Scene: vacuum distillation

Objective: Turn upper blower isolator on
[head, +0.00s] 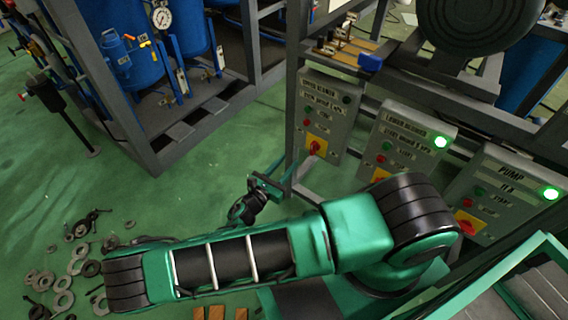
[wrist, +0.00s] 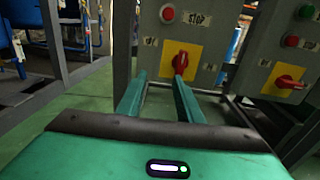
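The upper blower panel (head: 328,112) is the leftmost grey control box in the head view; its green lamp looks unlit. Its isolator (head: 315,147) is a red knob on a yellow plate at the lower part. In the wrist view the isolator (wrist: 181,62) is close ahead, its handle near upright with a slight tilt. My gripper (wrist: 160,80) is open and empty. Its two green fingers point towards the panel, with their tips just below the knob and the right tip nearly under it. I see no contact with the knob. In the head view my gripper (head: 280,180) is low in front of the panel.
The lower blower panel (head: 408,140) and pump panel (head: 508,195) stand to the right with lit green lamps. The neighbouring red isolator (wrist: 290,82) shows at right in the wrist view. A dark frame post (head: 292,105) is left of the panel. Metal rings (head: 62,283) lie on the floor.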

